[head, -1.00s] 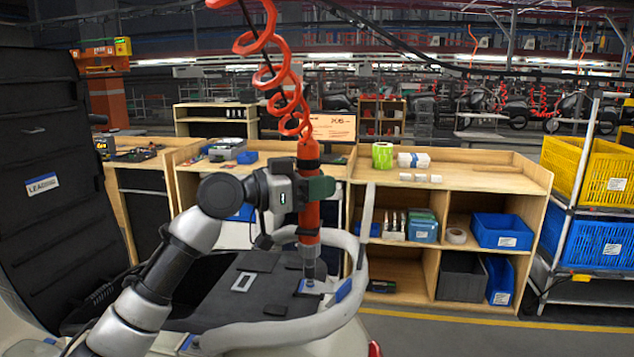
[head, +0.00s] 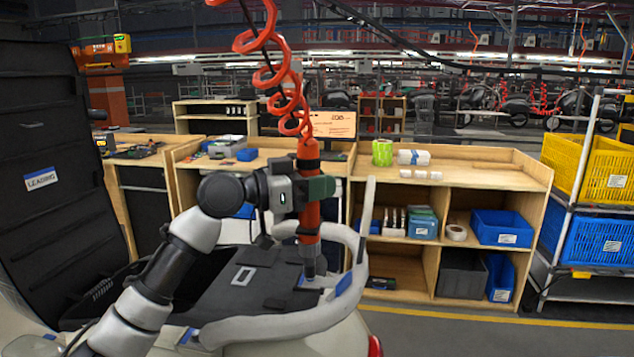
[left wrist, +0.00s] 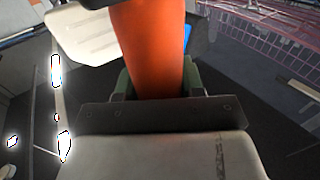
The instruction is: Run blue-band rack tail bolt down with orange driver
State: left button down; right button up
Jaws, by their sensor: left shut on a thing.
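The orange driver (head: 308,217) hangs upright from a coiled orange hose. My left gripper (head: 318,188) is shut around its body; the left wrist view also shows the driver (left wrist: 148,45) between the green-padded fingers. The driver's dark tip reaches down to the rear of the scooter, at the grey rack (head: 346,262) whose tube loops around it. A blue band (head: 344,284) shows on the rack beside the tip. The bolt is hidden under the tip, and I cannot tell whether the tip touches it. My right gripper is not in view.
A black panel labelled LEADING (head: 45,160) stands at the left. Wooden shelving (head: 480,180) with bins stands behind the scooter. A cart with yellow (head: 590,165) and blue crates (head: 588,230) is at the right. Open floor lies at the lower right.

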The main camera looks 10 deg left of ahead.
aim_at(317, 147)
pick_arm(q)
jog(key=shift+f+b, duration=0.4)
jog(key=shift+f, duration=0.3)
dwell(1.1)
jog(key=shift+r+p, duration=0.75)
jog(key=shift+r, duration=0.3)
dwell(0.8)
jog(key=shift+r+p, duration=1.9)
jog(key=shift+r, duration=0.75)
